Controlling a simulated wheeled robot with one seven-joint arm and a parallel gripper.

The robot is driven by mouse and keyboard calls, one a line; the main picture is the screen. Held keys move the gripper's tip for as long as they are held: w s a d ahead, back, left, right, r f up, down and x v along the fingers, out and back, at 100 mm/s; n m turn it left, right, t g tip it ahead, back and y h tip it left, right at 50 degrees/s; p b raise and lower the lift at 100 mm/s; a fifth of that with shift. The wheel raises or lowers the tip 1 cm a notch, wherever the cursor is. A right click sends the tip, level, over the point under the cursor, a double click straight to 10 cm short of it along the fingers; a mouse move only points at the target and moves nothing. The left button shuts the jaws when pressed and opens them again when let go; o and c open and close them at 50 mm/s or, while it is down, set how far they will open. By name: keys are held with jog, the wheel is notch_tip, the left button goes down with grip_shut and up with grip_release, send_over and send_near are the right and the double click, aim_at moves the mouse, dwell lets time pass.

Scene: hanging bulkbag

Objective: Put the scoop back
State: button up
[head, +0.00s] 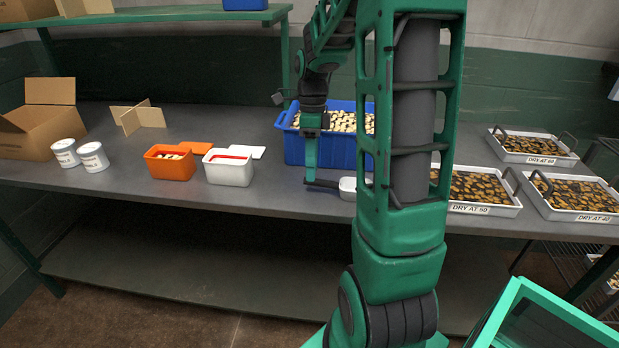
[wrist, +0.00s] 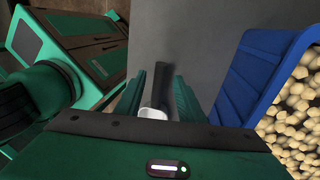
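The scoop has a small white cup (head: 347,187) and a dark handle (head: 324,184). It is near the front of the grey bench, in front of the blue tub (head: 306,148), with its handle pointing left. My gripper (head: 311,177) points down at the handle. In the wrist view, the dark handle (wrist: 161,88) lies between my gripper's two green fingers (wrist: 160,80), with a narrow gap showing beside it. The fingers look open. Part of the white cup (wrist: 153,113) shows below the handle, the rest hidden by the gripper body. The blue tub holds pale pieces (wrist: 298,105).
An orange tub (head: 170,165) and a white tub (head: 228,170) stand left of the blue tub. Two white cans (head: 92,157), a cardboard box (head: 40,130) and a divider (head: 140,117) are farther left. Labelled trays (head: 535,147) of dark slices stand right. A shelf (head: 200,12) is above.

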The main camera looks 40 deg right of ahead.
notch_tip(320, 180, up, 7)
jog(key=w+d, duration=0.1)
jog(key=s+a+f+n, duration=0.2)
jog(key=s+a+n, duration=0.2)
jog(key=s+n, duration=0.6)
jog(key=s+a+f+n+t+h, duration=0.1)
jog(key=s+a+n, duration=0.3)
jog(key=s+n, duration=0.7)
jog(key=shift+s+f+t, duration=0.25)
jog(key=shift+f+t, duration=0.05)
jog(key=shift+f, duration=0.3)
jog(key=shift+a, duration=0.1)
jog(key=shift+w+f, duration=0.25)
jog(key=shift+w, duration=0.35)
